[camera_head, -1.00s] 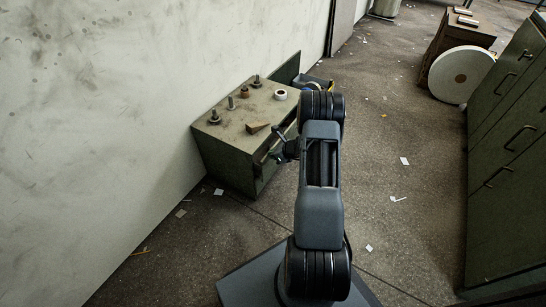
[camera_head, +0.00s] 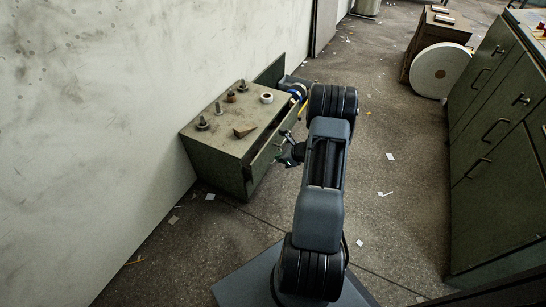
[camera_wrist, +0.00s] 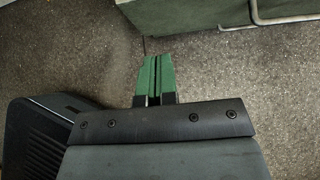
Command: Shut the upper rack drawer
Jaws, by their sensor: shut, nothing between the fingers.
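A low green metal cabinet (camera_head: 215,160) stands against the wall on the left in the head view. Its front with the drawer faces right, largely behind my arm, and a drawer front (camera_head: 265,158) shows in part. How far the drawer stands out is hard to tell. In the wrist view a green edge (camera_wrist: 190,15) and a metal bar handle (camera_wrist: 285,20) show at the top. My gripper (camera_wrist: 153,62) has green fingers, shut together and empty, pointing toward that edge with a gap of floor between. In the head view my gripper (camera_head: 288,160) is beside the cabinet front, partly hidden.
Several small fittings, a white roll (camera_head: 267,98) and a brown wedge (camera_head: 244,131) sit on the cabinet top. Taller green drawers (camera_head: 500,160) stand at right. The floor between is open, with paper scraps.

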